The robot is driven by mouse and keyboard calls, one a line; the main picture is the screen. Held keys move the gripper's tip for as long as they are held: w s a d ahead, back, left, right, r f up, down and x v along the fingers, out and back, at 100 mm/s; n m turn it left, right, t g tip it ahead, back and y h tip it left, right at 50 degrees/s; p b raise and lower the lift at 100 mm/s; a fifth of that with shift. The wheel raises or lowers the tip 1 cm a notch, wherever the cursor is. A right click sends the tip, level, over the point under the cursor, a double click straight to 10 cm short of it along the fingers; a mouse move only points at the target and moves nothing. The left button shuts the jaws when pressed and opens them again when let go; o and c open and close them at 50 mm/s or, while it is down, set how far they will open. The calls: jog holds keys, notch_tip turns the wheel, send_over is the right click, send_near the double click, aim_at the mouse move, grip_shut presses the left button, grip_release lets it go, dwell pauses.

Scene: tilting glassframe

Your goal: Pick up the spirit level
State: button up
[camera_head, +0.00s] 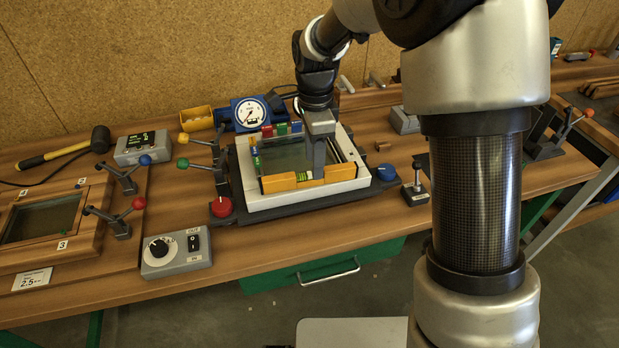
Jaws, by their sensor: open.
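The spirit level (281,183) is a yellow bar with a green vial near its middle. It lies along the front side of the white frame (262,201), above the glass pane (285,155). My gripper (317,170) points down at the middle of the level, just right of the vial, and is open. Its near finger overlaps the level in this view. I cannot tell whether the fingers touch the level, and the far finger is hidden.
A dial gauge (249,113) and a yellow bin (197,118) stand behind. A grey control box (177,252) is front left.

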aim_at(309, 174)
jog(key=f, duration=0.3)
jog(key=a+f, duration=0.1)
jog(key=f, duration=0.1)
jog(key=shift+w+f, duration=0.25)
jog(key=shift+c, duration=0.5)
grip_shut()
